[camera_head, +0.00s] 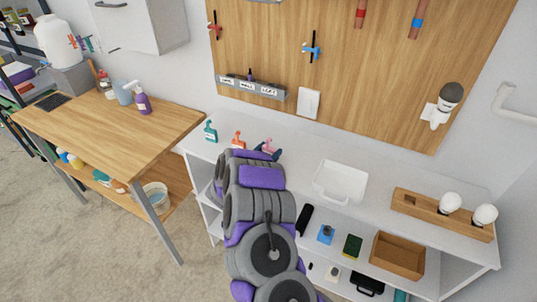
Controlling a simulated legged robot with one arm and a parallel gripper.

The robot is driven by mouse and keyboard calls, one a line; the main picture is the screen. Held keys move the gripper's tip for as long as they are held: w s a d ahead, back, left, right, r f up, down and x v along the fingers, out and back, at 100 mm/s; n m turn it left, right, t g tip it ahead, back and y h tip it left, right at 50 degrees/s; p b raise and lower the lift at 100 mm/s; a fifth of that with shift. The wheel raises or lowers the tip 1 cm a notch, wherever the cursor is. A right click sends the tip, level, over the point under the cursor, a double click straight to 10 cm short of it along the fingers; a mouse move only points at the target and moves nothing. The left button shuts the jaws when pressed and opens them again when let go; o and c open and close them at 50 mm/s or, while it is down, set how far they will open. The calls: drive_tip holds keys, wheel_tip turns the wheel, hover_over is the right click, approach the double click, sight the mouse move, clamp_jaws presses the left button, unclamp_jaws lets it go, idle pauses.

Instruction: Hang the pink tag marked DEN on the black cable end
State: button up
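A pink tag (269,144) shows at the back of the white bench, right at the tip of my gripper (267,152). My gripper partly hides it, and its lettering is not readable. I cannot tell whether the fingers are closed on it. To the left, an orange tag (239,140) and a teal tag (210,131) stand on the bench, each with a pale label. On the wooden board, thin black pieces that may be cable ends stand at a red clip (214,28) and a blue clip (311,50). A small dark piece (250,75) rises above a grey labelled strip (235,83).
The white bench (300,150) holds a white tray (340,180) and a wooden holder (420,208) with white bulbs. The shelf below carries a wooden box (397,256) and small items. A wooden table (110,135) stands left. The wooden board (370,90) rises behind.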

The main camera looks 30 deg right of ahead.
drive_tip(key=c, duration=0.6)
drive_tip(key=shift+c, duration=0.2)
